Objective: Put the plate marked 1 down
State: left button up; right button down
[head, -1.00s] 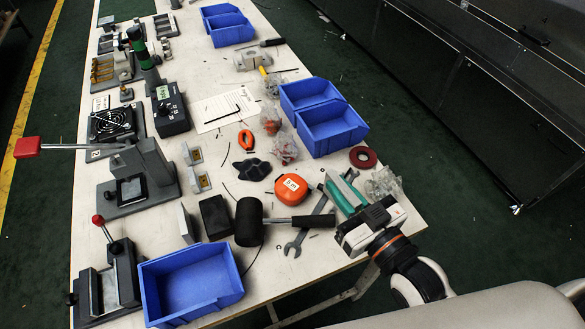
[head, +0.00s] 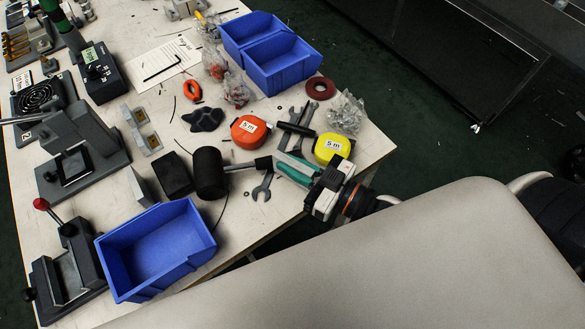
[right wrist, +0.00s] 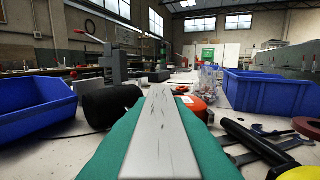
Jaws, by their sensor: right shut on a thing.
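My right gripper (head: 293,168) is shut on a thin grey plate (right wrist: 160,138), taken to be the plate marked 1. In the right wrist view the plate stands edge-on between the two green finger pads. No number shows on it, and most of its faces are hidden by the fingers. In the head view the gripper is at the near right edge of the table (head: 232,243), by the end of the mallet handle and the wrenches. Whether the plate touches anything below cannot be told. My left gripper is not in view.
A black mallet (head: 211,175), a wrench (head: 262,187), an orange tape measure (head: 248,132) and a yellow one (head: 333,147) lie close to the gripper. An empty blue bin (head: 158,246) stands at the near left, with fixtures (head: 82,152) beyond it.

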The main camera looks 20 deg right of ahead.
jog(key=shift+f, duration=1.1)
jog(key=shift+f, duration=0.2)
jog(key=c, duration=1.4)
grip_release()
jog(key=shift+r, duration=0.25)
jog(key=v, duration=1.2)
jog(key=shift+f, duration=0.15)
